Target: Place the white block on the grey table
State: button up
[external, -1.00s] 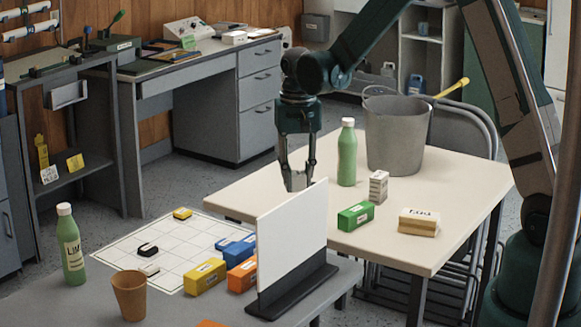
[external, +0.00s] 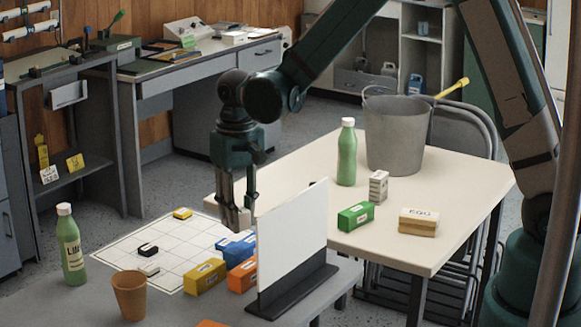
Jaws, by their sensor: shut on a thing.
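My gripper (external: 236,220) hangs with its fingers pointing down, behind and to the left of the upright white panel. It is shut on a small pale thing that looks like the white block (external: 236,217); the fingers hide much of it. It appears above the far right part of the gridded sheet, near the blue blocks. The grey table (external: 200,311) fills the lower left front. I cannot tell exactly how high the held block is.
The white panel (external: 292,240) on a dark foot stands on the grey table, near blue (external: 236,243), yellow (external: 205,276) and orange (external: 243,275) blocks. A cup (external: 130,295) and green bottle (external: 72,245) stand left. The cream table (external: 450,195) carries a bucket (external: 396,135).

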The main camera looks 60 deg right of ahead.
jog(key=s+a+n, duration=0.2)
jog(key=s+a, duration=0.1)
jog(key=a, duration=0.4)
jog(key=s+a+n, duration=0.1)
jog(key=s+a, duration=0.2)
jog(key=a, duration=0.5)
jog(key=shift+a+n, duration=0.3)
jog(key=shift+n, duration=0.1)
jog(key=shift+f, duration=0.1)
send_over(220, 301)
jog(key=shift+a+f+b, duration=0.1)
jog(key=shift+f+b, duration=0.25)
jog(key=shift+f, duration=2.65)
jog(key=shift+f, duration=0.1)
jog(key=shift+f+b, duration=0.4)
jog(key=shift+f, duration=1.4)
jog(key=shift+f, duration=0.15)
jog(key=o, duration=0.6)
jog(key=shift+r, duration=0.2)
